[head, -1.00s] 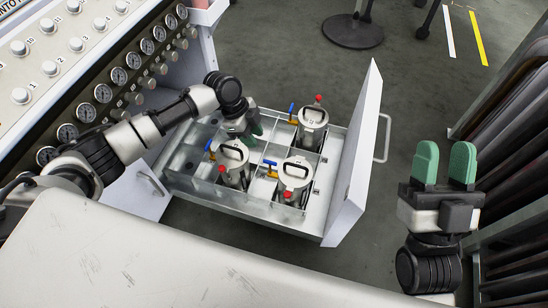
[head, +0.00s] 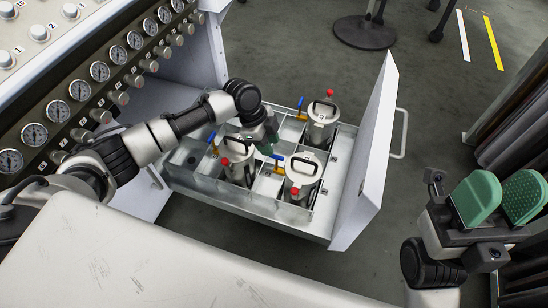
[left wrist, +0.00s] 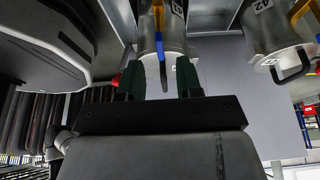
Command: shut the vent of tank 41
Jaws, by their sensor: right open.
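Three metal tanks stand in the open drawer: a left tank (head: 238,168), a back tank (head: 322,125) and a front right tank (head: 303,180). Each has a black handle, a red knob and a valve lever with blue and yellow parts. My left gripper (head: 267,147) is down between them, by the front right tank's lever. In the left wrist view its green fingers (left wrist: 159,82) are apart, with a blue lever (left wrist: 161,46) and a dark strip between them. My right gripper (head: 502,197) is open and empty.
The drawer (head: 285,215) has thin dividers and a tall white front panel (head: 368,150) on its right. A sloped panel of gauges and knobs (head: 98,72) is at left. A pale surface (head: 150,260) fills the foreground. Dark racked items (head: 515,120) stand at right.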

